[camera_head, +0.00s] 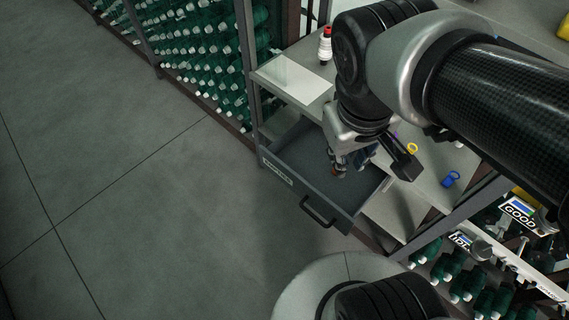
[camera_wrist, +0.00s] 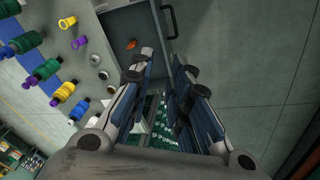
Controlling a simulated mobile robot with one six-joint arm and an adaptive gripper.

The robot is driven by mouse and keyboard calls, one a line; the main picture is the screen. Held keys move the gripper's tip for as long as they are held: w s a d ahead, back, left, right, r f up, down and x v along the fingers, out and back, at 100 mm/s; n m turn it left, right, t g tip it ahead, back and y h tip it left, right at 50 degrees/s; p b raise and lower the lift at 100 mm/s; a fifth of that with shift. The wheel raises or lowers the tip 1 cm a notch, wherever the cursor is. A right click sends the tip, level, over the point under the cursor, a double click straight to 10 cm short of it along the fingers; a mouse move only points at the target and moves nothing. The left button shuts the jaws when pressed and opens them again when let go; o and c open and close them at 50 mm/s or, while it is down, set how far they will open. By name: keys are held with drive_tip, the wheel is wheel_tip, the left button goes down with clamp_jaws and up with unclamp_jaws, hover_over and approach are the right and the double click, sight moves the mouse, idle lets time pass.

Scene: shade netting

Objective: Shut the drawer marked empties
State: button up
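A grey drawer (camera_head: 300,191) stands pulled out below the bench top in the head view. Its front carries a dark bar handle (camera_head: 318,212) and a pale label (camera_head: 277,173) too small to read. My gripper (camera_head: 345,168) is over the open drawer, behind the handle and apart from it. A small orange-red piece shows by the fingers; in the wrist view this orange piece (camera_wrist: 131,44) lies in the drawer (camera_wrist: 142,18). There my gripper (camera_wrist: 161,58) has its fingers apart with nothing between them. The handle (camera_wrist: 168,20) shows beyond the fingertips, to the right.
A red-and-white spool (camera_head: 325,46) stands on the bench. A yellow ring (camera_head: 412,148) and a blue spool (camera_head: 450,179) lie right of the drawer. Racks of green spools (camera_head: 200,50) stand behind left. A GOOD sign (camera_head: 520,212) is at right. The floor in front is clear.

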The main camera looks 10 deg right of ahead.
drive_tip(key=w+a+f+n+g+h, duration=0.1)
drive_tip(key=w+f+n, duration=0.1)
drive_tip(key=w, duration=0.1)
drive_tip(key=w+a+f+n+h, duration=0.2)
drive_tip(key=w+f, duration=0.1)
drive_tip(key=w+a+f+n+g+h+b, duration=0.1)
drive_tip(key=w+f, duration=0.2)
drive_tip(key=w, duration=0.1)
drive_tip(key=shift+w+a+f+n+g+h, duration=0.1)
drive_tip(key=shift+a+f+n+g+h, duration=0.2)
drive_tip(key=shift+a+n, duration=0.1)
clamp_jaws()
drive_tip(key=w+a+f+n+t+h+b, duration=0.1)
drive_tip(key=w+a+f+n+t+h, duration=0.2)
drive_tip(key=f, duration=0.6)
drive_tip(key=w+a+f+n+h, duration=0.1)
drive_tip(key=a+f+n+h, duration=0.1)
drive_tip(key=a+f+n, duration=0.35)
drive_tip(key=w+a+f+n+t+h+b, duration=0.1)
drive_tip(key=a+f+n+t+h, duration=0.2)
drive_tip(key=f, duration=0.8)
drive_tip(key=n+t, duration=0.6)
approach(289, 183)
drive_tip(key=b+x, duration=0.1)
drive_tip(key=x, duration=0.5)
drive_tip(key=shift+w+d, duration=0.2)
drive_tip(key=shift+d, duration=0.15)
